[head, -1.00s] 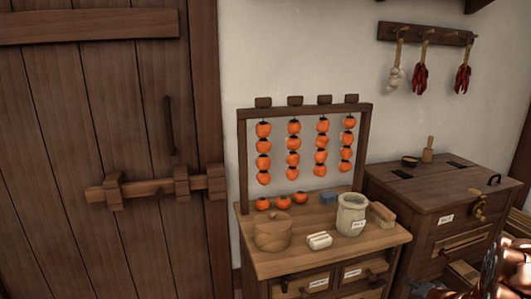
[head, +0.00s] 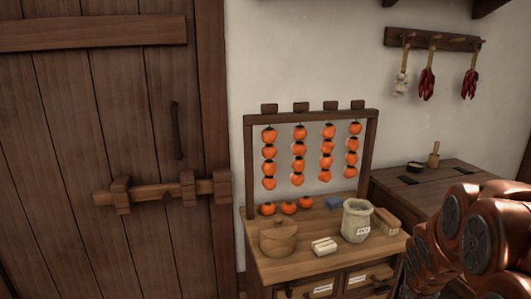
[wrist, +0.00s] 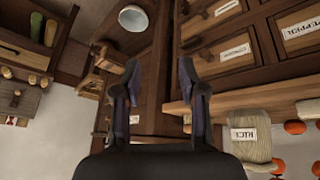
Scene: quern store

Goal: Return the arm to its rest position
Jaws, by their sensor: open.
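My gripper (wrist: 157,88) shows in the wrist view with its two dark fingers spread apart and nothing between them. It hangs in the air in front of the drawer fronts (wrist: 222,52), apart from them as far as I can tell. In the head view my copper-coloured arm (head: 475,235) is raised at the lower right, and the gripper itself is not seen there.
A barred door (head: 100,120) stands left.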

